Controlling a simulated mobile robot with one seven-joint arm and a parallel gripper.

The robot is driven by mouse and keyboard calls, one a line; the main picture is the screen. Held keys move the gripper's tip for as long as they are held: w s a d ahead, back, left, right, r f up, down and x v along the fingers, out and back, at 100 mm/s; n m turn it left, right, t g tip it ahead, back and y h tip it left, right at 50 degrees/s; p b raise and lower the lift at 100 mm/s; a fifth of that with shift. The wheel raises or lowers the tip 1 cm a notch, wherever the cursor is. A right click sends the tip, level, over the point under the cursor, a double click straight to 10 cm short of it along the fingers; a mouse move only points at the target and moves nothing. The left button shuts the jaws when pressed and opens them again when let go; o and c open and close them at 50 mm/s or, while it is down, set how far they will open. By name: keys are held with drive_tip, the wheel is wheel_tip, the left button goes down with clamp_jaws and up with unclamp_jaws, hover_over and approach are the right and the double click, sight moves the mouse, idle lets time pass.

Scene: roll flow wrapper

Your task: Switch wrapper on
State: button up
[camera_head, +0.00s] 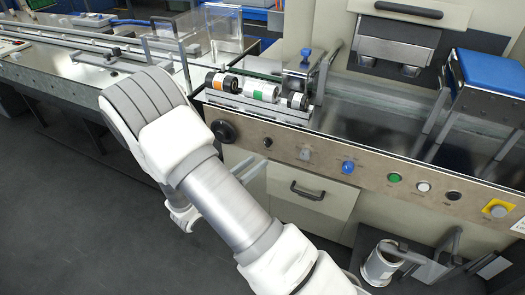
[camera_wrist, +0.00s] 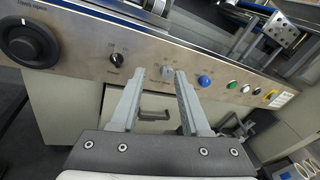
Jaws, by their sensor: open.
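The wrapper's metal control panel (camera_head: 325,162) runs along the machine's front; it also shows in the wrist view (camera_wrist: 85,35). A small black rotary switch (camera_wrist: 116,60), with small lettering around it, sits left of my gripper's left finger in the wrist view; it shows in the head view (camera_head: 267,142). Its setting is too small to read surely. My gripper (camera_wrist: 160,74) is open and empty, its fingers pointing at the panel. A grey knob (camera_wrist: 167,72) appears between the fingertips, with no clear contact. In the head view my arm largely hides the gripper.
A large black dial (camera_head: 223,131) is left of the switch. A blue knob (camera_head: 348,166), green button (camera_head: 394,178), white button (camera_head: 423,186), black button (camera_head: 453,195) and yellow-backed grey button (camera_head: 498,209) are to the right. A drawer handle (camera_head: 308,191) protrudes below the panel.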

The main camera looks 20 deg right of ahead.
sight(265, 143)
drive_tip(key=w+a+f+n+t+y+b, duration=0.1)
drive_tip(key=w+a+f+n+t+y, duration=0.1)
drive_tip(key=a+f+n+t, duration=0.35)
drive_tip(key=shift+g, duration=0.65)
drive_tip(key=b+x, duration=0.1)
drive_tip(key=x, duration=0.5)
drive_tip(key=f+b+x, duration=0.1)
drive_tip(key=x, duration=0.5)
drive_tip(key=f+b+x, duration=0.1)
drive_tip(key=x, duration=0.5)
drive_tip(key=shift+s+d+f, duration=0.15)
drive_tip(key=shift+d+f, duration=0.05)
drive_tip(key=shift+d, duration=0.35)
clamp_jaws()
